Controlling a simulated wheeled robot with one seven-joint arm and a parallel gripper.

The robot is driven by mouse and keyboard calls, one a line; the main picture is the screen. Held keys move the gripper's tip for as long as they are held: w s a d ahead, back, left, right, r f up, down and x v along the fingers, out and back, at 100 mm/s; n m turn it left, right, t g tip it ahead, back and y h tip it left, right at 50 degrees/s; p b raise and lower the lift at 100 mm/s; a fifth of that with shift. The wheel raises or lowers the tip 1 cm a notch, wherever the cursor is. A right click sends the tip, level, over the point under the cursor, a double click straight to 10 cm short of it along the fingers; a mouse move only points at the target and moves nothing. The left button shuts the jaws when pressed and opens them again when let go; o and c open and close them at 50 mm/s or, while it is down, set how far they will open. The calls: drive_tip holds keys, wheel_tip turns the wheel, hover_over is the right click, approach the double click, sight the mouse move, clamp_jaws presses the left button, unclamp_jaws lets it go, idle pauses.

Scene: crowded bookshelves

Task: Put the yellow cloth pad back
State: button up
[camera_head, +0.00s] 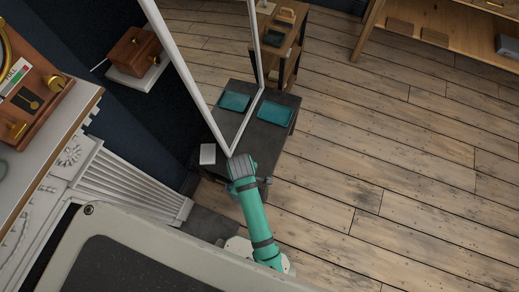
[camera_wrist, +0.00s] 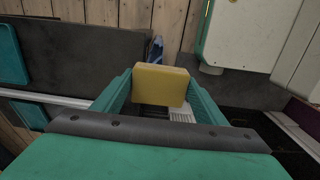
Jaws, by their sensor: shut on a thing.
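The yellow cloth pad (camera_wrist: 162,85) is a thick, soft-edged block. In the wrist view it is held between the two green fingers of my gripper (camera_wrist: 160,95). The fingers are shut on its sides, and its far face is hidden. In the head view my gripper (camera_head: 247,184) is beside the near end of a dark low table (camera_head: 283,100), and the pad cannot be seen there.
A teal tray (camera_head: 275,117) lies on the dark table. A small white block (camera_head: 208,154) is near my gripper. Wooden floor (camera_head: 380,150) is open to the right.

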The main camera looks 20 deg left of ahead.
drive_tip(key=w+f, duration=0.2)
drive_tip(key=w, duration=0.2)
drive_tip(key=w+f, duration=0.6)
drive_tip(key=w, duration=0.1)
drive_tip(key=shift+w+a, duration=0.3)
drive_tip(key=shift+a, duration=0.1)
drive_tip(key=shift+w+f, duration=0.4)
drive_tip(key=shift+f, duration=0.3)
wheel_tip(320, 180, down, 3)
drive_tip(key=shift+r, duration=0.1)
drive_tip(key=shift+f, duration=0.25)
